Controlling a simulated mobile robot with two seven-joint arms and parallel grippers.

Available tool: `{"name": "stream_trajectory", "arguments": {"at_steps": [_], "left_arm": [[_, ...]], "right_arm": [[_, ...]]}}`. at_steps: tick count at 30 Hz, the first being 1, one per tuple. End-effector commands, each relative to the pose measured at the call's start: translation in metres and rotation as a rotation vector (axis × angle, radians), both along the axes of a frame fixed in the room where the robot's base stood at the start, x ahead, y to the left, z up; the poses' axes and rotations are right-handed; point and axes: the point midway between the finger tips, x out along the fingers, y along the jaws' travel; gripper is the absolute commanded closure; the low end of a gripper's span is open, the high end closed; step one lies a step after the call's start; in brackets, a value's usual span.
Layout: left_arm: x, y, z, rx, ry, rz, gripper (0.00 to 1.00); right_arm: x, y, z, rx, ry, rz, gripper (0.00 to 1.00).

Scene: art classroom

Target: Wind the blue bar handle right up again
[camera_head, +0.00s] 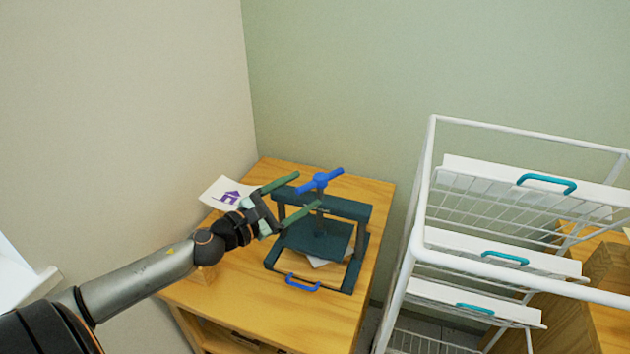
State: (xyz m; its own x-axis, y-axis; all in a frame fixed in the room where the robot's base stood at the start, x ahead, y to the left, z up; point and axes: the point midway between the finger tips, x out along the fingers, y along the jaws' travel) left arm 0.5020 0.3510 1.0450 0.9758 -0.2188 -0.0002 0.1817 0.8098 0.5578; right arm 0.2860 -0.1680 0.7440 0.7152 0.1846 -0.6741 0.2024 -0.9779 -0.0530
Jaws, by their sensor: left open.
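The blue bar handle (321,181) sits on top of a dark teal screw press (352,209) that stands on a wooden cabinet. The bar slants, its right end farther back than its left. The press's flat plate (318,239) hangs inside the frame, with white paper (326,262) showing under its front edge. My left gripper (308,190) reaches in from the left. Its two green fingers are spread wide and empty, pointing toward the bar from its left side. I cannot tell whether a finger touches it. My right gripper is not in view.
A second blue handle (302,282) is at the front of the press base. A white sheet with a purple house print (231,196) lies at the cabinet's back left. A white wire rack (410,262) stands close on the right. The wooden top (230,285) is clear in front.

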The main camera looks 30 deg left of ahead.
Motion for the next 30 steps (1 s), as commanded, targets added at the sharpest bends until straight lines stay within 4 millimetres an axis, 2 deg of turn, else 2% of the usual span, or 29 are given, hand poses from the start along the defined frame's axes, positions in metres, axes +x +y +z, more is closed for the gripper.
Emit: {"name": "stream_trajectory", "arguments": {"at_steps": [6, 12, 26, 30], "left_arm": [[0.024, -0.005, 0.003, -0.002, -0.002, 0.001, 0.23], [0.040, -0.008, 0.001, -0.003, 0.000, 0.002, 0.23], [0.046, -0.010, -0.001, -0.003, 0.001, 0.001, 0.23], [0.046, -0.010, -0.001, -0.003, 0.001, 0.001, 0.39]], "right_arm": [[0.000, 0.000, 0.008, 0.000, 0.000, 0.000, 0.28], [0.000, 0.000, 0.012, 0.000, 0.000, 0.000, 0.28], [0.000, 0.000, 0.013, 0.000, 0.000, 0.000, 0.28], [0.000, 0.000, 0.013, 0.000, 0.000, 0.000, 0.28]]}}
